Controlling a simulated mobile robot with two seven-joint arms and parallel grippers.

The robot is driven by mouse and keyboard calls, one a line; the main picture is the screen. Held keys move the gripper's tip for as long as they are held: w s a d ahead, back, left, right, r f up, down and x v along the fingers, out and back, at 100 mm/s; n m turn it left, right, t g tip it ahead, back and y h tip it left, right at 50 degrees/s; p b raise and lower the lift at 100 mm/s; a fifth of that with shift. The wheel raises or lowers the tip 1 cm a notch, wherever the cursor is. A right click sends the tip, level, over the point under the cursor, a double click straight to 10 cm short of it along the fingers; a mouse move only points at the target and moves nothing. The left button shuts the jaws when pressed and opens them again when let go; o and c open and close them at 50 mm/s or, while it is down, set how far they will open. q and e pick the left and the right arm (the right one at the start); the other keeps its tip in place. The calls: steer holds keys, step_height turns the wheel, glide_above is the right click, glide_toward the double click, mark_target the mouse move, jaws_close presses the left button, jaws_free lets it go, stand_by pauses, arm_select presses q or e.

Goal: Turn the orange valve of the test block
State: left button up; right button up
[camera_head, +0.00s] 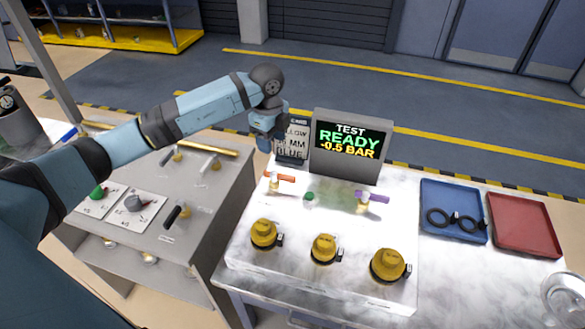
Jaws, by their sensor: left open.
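The test block (320,272) is a pale marbled block on the table, with a screen (347,142) at its back reading "TEST READY -0.5 BAR". The orange valve (280,177) is a small lever handle on a brass fitting at the block's back left; the handle lies roughly left to right. My left gripper (264,145) hangs above and behind the orange valve, apart from it in the picture. It is open and points down; its fingers are small and partly hard to make out. My right gripper is not in view.
A lettered sign (292,142) stands beside the screen. Blue (453,205) and red trays (524,222) lie right. A grey bench (190,215) with levers stands left.

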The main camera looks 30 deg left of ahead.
mark_target(273, 172)
arm_select(q)
step_height(273, 172, down, 14)
steer(key=shift+a+r+p, duration=0.1)
steer(key=shift+r+p, duration=0.1)
steer(key=shift+p, duration=0.85)
steer(key=shift+c, duration=0.4)
steer(key=shift+w, duration=0.1)
steer(key=c, duration=0.8)
steer(key=shift+c, duration=0.2)
